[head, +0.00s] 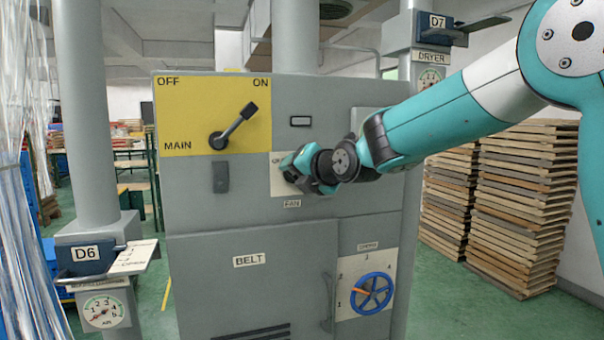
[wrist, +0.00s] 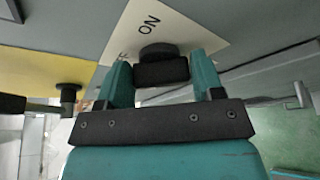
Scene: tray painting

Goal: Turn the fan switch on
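The plate's ON mark (wrist: 149,25) shows beyond the knob. In the head view my gripper (head: 300,170) reaches the plate from the right and hides the knob. Which mark the knob points to cannot be read.
The yellow MAIN panel (head: 180,120) with its black lever (head: 240,122), tilted towards ON, is left of the fan plate. A blue handwheel (head: 371,293) and the BELT door (head: 250,285) are below. Stacked trays (head: 525,205) stand at right.

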